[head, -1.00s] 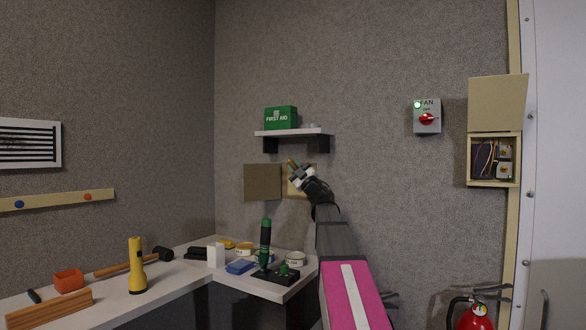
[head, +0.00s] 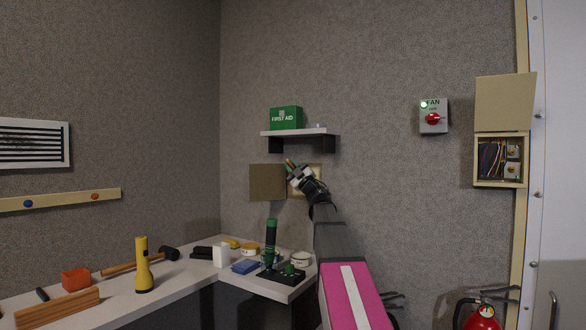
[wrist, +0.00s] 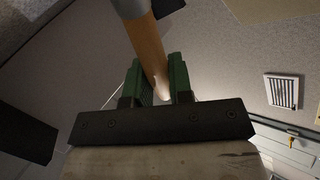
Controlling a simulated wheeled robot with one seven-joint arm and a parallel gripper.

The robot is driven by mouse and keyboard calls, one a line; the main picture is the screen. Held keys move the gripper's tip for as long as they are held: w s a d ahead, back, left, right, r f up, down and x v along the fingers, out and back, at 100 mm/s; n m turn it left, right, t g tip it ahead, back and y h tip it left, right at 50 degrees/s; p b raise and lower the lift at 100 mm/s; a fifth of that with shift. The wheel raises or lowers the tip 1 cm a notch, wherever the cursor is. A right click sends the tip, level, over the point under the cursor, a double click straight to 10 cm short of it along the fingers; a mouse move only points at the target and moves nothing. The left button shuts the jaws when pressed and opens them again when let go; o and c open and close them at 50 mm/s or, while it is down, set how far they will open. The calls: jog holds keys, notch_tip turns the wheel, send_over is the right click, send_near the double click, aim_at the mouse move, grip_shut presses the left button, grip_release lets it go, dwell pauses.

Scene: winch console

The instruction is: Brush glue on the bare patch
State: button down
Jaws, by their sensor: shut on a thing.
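My gripper (head: 293,169) is raised in front of the back wall, below the shelf. In the wrist view its green fingers (wrist: 157,72) are shut on a brush with a brown wooden handle (wrist: 148,48) and a grey metal collar (wrist: 131,7). The bristles are out of that view. Behind the gripper in the head view, a pale cream square with a tan edge (head: 316,175) is on the wall, partly hidden; it looks like the bare patch. A brown padded panel (head: 267,183) is left of it. I cannot tell whether the brush touches the wall.
The shelf (head: 300,132) with a green first-aid box (head: 286,118) is just above my gripper.

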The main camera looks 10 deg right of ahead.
jog(key=shift+w+a, duration=1.1)
jog(key=shift+w, duration=0.1)
jog(key=shift+w+a, duration=0.1)
jog(key=shift+w+a, duration=1.05)
jog(key=shift+r, duration=0.2)
notch_tip(320, 180, up, 4)
jog(key=shift+s+f, duration=0.1)
jog(key=shift+f, duration=0.1)
jog(key=shift+s, duration=0.1)
